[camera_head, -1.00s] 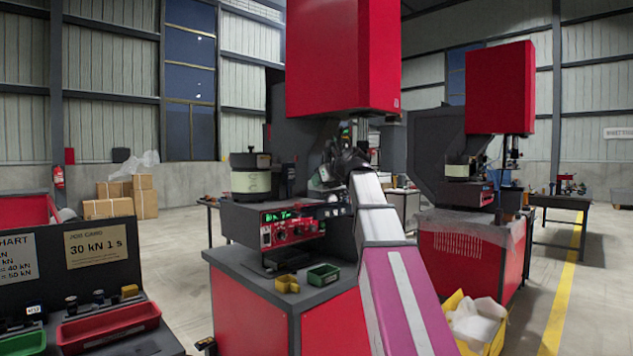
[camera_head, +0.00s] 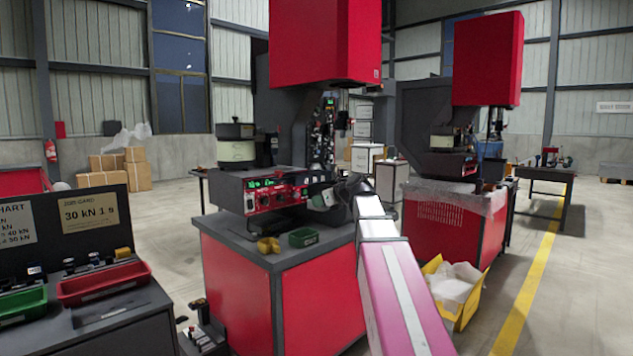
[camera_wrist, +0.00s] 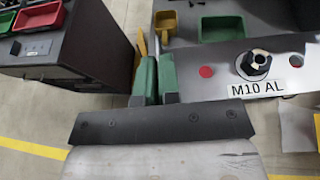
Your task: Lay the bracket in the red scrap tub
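The bracket (camera_wrist: 215,88) is a grey metal plate with a dark nut, a round hole showing red behind it, and an "M10 AL" label. In the wrist view it reaches right from the green fingers of my gripper (camera_wrist: 155,78). The fingers are close together and appear shut on its left end. In the head view my gripper (camera_head: 322,198) is just in front of the press, and my arm hides most of the bracket. The red scrap tub (camera_head: 103,283) is on the dark bench at the left. It also shows in the wrist view (camera_wrist: 38,17), upper left.
A green tub (camera_head: 22,305) stands left of the red one. A small yellow bin (camera_head: 268,245) and green tray (camera_head: 303,238) lie on the press table. A job card (camera_head: 90,214) stands behind the tubs.

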